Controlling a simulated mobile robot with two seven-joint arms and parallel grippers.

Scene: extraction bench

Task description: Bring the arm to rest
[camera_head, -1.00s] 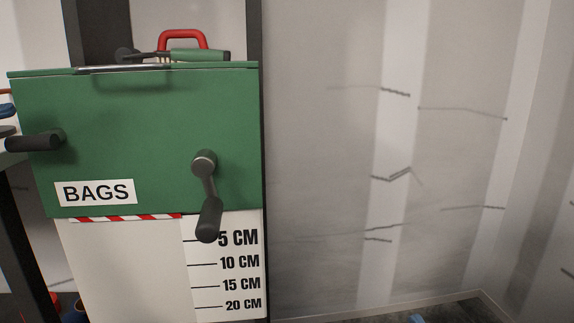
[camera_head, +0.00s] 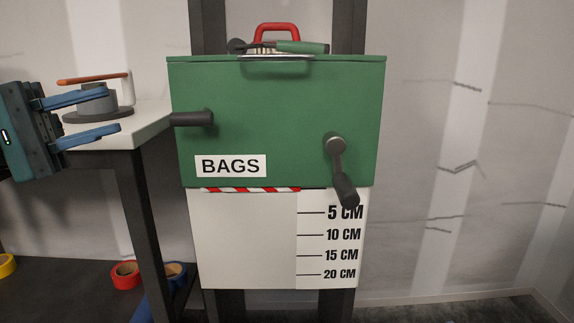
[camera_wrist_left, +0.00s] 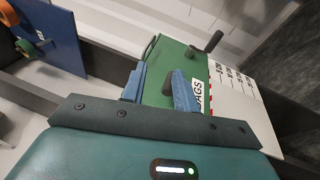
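My left gripper (camera_head: 113,109) is at the left edge of the head view, in front of the white table. Its two blue fingers are spread apart and I see nothing held between them. In the left wrist view the fingers (camera_wrist_left: 158,84) are also apart, with the green box beyond them. My right gripper is not in view.
A green box (camera_head: 275,105) labelled BAGS has a black handle, a crank and a white depth scale (camera_head: 245,235) below. A grey round item (camera_head: 97,105) stands on the white table (camera_head: 150,118), behind my left gripper. Tape rolls (camera_head: 126,274) lie low down. The right side is clear.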

